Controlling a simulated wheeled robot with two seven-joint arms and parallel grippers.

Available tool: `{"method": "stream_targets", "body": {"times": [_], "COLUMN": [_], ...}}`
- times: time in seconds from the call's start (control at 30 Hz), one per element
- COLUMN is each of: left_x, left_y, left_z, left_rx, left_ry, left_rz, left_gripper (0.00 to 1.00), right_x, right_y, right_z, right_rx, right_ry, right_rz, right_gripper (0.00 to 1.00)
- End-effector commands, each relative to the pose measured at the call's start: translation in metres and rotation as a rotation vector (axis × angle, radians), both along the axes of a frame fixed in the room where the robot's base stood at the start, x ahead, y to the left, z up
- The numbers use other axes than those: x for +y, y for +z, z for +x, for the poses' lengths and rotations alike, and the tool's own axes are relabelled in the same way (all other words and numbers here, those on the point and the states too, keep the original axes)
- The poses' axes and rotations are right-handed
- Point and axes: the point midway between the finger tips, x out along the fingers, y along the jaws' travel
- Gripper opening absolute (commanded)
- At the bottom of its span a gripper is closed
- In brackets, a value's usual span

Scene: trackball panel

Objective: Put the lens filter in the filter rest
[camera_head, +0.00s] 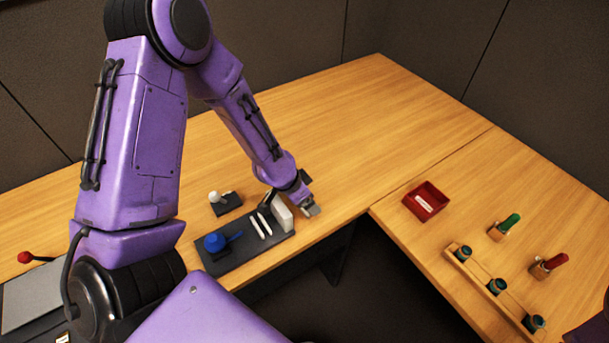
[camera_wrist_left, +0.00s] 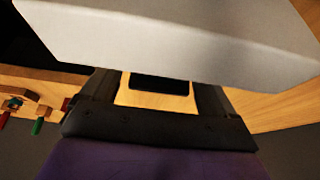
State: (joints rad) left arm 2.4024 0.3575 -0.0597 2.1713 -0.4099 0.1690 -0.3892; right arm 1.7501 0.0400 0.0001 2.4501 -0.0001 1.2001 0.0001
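I cannot tell surely which thing is the lens filter or the filter rest. A dark tray (camera_head: 226,262) near the front edge of the left table holds a blue round piece (camera_head: 214,242), two thin white sticks (camera_head: 264,223) and an upright white block (camera_head: 282,213). My left gripper (camera_head: 313,210) is low beside the white block, at the tray's right end. In the left wrist view its fingers (camera_wrist_left: 160,98) are apart, with bare wood and a small dark flat piece (camera_wrist_left: 160,84) visible between them. A large pale block (camera_wrist_left: 180,35) fills the top of that view. My right gripper is not in view.
A small dark stand with a white knob (camera_head: 227,203) is behind the tray. On the right table are a red box (camera_head: 426,201), green-handled (camera_head: 511,221) and red-handled (camera_head: 556,261) pieces, and a wooden rack (camera_head: 478,273) with three teal-dark round pieces. The back table is clear.

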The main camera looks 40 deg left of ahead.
Motion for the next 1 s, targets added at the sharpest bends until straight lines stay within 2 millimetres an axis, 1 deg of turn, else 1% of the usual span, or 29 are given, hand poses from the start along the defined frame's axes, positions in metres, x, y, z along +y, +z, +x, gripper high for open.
{"method": "stream_targets", "body": {"times": [0.13,0.2,0.27,0.37,0.5,0.6,0.7,0.83,1.0], "left_x": [0.000,0.000,0.002,0.005,0.011,0.014,0.017,0.018,0.019], "left_y": [0.002,0.008,0.015,0.037,0.072,0.092,0.106,0.114,0.114], "left_z": [0.000,0.000,-0.003,-0.011,-0.025,-0.034,-0.040,-0.045,-0.046], "left_rx": [0.000,-0.001,-0.002,-0.006,-0.007,-0.006,-0.003,-0.001,0.001], "left_ry": [0.000,-0.001,-0.001,0.000,0.002,0.002,0.002,0.000,0.000], "left_rz": [0.000,0.000,0.000,-0.001,-0.001,-0.001,0.000,0.000,0.000], "left_gripper": [0.89,0.89,0.89,0.89,0.89,0.89,0.89,0.89,0.89], "right_x": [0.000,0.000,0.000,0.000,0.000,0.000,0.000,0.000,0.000], "right_y": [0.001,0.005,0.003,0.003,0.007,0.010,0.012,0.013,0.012], "right_z": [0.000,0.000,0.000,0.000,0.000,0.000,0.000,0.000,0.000], "right_rx": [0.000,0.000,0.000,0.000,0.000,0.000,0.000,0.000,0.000], "right_ry": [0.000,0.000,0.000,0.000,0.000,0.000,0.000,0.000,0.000], "right_rz": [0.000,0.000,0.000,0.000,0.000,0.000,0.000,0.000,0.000], "right_gripper": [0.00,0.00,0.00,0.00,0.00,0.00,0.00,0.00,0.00]}}
